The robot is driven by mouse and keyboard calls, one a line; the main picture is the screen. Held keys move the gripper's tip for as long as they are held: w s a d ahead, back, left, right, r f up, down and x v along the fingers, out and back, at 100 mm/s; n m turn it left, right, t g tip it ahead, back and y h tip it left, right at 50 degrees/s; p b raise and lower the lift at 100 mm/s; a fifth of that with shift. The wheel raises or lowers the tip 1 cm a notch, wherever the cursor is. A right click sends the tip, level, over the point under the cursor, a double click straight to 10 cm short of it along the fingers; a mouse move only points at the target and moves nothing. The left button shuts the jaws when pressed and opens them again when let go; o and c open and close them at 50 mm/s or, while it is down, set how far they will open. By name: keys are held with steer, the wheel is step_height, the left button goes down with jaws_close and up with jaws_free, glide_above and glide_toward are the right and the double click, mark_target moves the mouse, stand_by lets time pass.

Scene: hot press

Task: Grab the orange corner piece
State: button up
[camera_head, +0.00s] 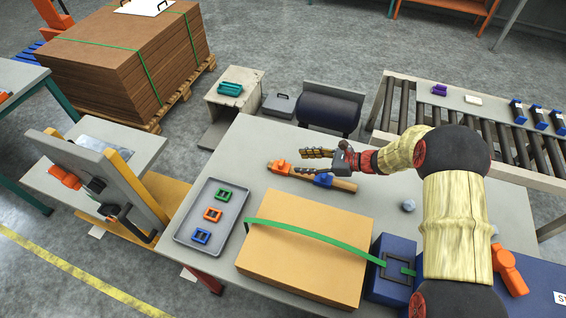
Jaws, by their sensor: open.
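An orange piece (280,167) sits on the table at the far left end of a short brown bar, left of my fingertips. A blue piece (323,180) sits further right on the same bar. My gripper (304,161) is open and points left, with its fingers just right of the orange piece. I see nothing held between the fingers. The gripper looks close above the bar, but its exact height is hard to tell. Another orange piece (212,215) lies in the grey tray. A larger orange part (509,270) is at the right edge.
The grey tray (181,237) also holds a green and a blue piece. A cardboard box (300,250) with a green strap stands in front of the bar. A roller conveyor (510,150) runs behind right. The table (245,150) is clear left of the bar.

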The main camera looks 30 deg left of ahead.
mark_target(281, 162)
steer(key=b+x, duration=0.2)
steer(key=x, duration=0.6)
steer(key=shift+f, duration=0.1)
steer(key=shift+c, duration=1.4)
steer(key=c, duration=0.7)
